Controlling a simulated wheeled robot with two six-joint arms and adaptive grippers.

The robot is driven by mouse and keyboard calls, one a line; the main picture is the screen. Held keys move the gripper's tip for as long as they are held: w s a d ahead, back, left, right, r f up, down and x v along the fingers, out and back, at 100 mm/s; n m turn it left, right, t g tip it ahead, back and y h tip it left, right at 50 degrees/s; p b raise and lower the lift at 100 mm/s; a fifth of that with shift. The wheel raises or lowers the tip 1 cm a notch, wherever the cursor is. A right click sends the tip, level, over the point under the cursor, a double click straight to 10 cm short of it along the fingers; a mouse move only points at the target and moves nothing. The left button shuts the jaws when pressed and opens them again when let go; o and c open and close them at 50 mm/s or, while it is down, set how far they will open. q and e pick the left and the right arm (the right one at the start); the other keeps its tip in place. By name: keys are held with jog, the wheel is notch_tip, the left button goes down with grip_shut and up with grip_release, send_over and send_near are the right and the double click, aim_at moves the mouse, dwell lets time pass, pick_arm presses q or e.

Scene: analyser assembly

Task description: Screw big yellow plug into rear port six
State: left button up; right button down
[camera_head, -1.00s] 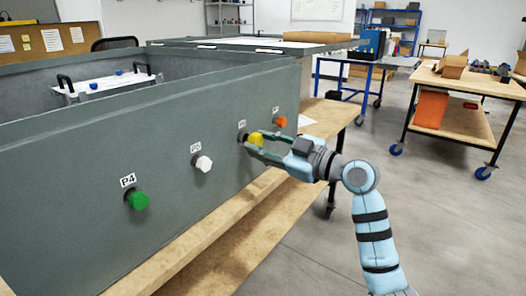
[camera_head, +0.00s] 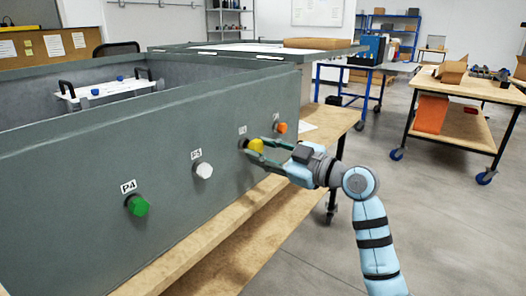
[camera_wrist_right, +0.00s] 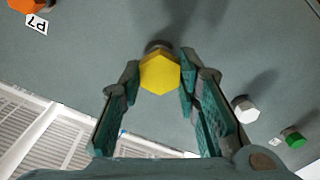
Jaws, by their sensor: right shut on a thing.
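The big yellow plug (camera_head: 255,145) is a hexagonal cap at the dark mount of a port on the grey-green wall. That port lies between the ones labelled P5 and P7, and its own label (camera_head: 242,130) is too small to read. In the right wrist view the yellow plug (camera_wrist_right: 160,72) covers most of the dark port behind it, so its depth cannot be told. My right gripper (camera_head: 257,149) is shut on the plug, with one finger on each side of it in the wrist view (camera_wrist_right: 158,76). My left gripper is not in view.
A white plug (camera_head: 203,170) at P5, a green plug (camera_head: 137,205) at P4 and an orange plug (camera_head: 281,127) stick out of the same wall (camera_head: 75,200). A wooden bench edge (camera_head: 215,235) runs below. Open floor lies to the right.

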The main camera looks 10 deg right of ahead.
jog(key=shift+w+a, duration=0.45)
jog(key=shift+w, duration=0.1)
dwell(1.0)
